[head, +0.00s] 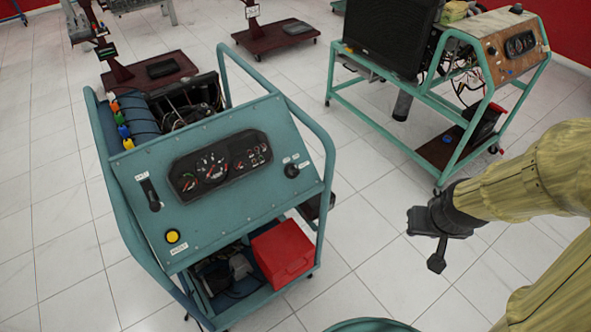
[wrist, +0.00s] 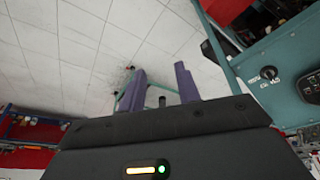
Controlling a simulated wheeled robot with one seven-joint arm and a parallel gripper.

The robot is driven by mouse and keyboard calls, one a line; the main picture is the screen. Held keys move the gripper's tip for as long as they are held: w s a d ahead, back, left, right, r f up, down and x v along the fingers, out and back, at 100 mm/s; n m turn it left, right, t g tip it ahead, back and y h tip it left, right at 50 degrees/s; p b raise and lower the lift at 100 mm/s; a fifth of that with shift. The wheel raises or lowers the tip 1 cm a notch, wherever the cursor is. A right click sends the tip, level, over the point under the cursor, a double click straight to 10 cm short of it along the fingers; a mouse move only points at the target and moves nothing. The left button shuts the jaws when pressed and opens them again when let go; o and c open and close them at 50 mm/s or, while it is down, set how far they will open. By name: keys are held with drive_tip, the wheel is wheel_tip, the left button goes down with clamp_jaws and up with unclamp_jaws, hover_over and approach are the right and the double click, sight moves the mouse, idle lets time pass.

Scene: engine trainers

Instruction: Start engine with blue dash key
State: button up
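A blue-teal engine trainer has a sloped dash panel (head: 222,205) with a dark gauge cluster (head: 220,163). A black round key switch (head: 292,170) sits at the panel's right side, beside small white labels. In the wrist view, a dark knob with white labels (wrist: 268,73) shows on the teal panel at the right; how it is turned is too small to tell. My gripper (head: 437,255) is to the right of the trainer, over the floor and apart from the panel. In the wrist view, its two purple fingers (wrist: 160,88) stand apart with nothing held between them.
The dash also has a black lever (head: 149,194) and a yellow button (head: 173,236). A red box (head: 283,253) sits on the lower shelf. A tubular rail (head: 327,155) edges the panel. A second green-framed trainer (head: 515,60) stands at back right. Tiled floor lies between.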

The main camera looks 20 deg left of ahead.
drive_tip(key=w+a+f+n+t+y+b, duration=0.1)
drive_tip(key=w+a+f+n+y, duration=0.1)
drive_tip(key=w+a+f+n, duration=0.3)
drive_tip(key=w+a+f+n+t+y+b, duration=0.1)
drive_tip(key=w+a+f+t+y, duration=0.2)
drive_tip(key=a, duration=0.4)
drive_tip(key=w+a+n+y+b, duration=0.1)
drive_tip(key=a+y, duration=0.4)
drive_tip(key=a, duration=0.5)
drive_tip(key=shift+w+a+r+n+y+b, duration=0.25)
drive_tip(key=shift+w+a+n+y+b, duration=0.25)
drive_tip(key=shift+n, duration=0.4)
drive_tip(key=shift+f, duration=0.1)
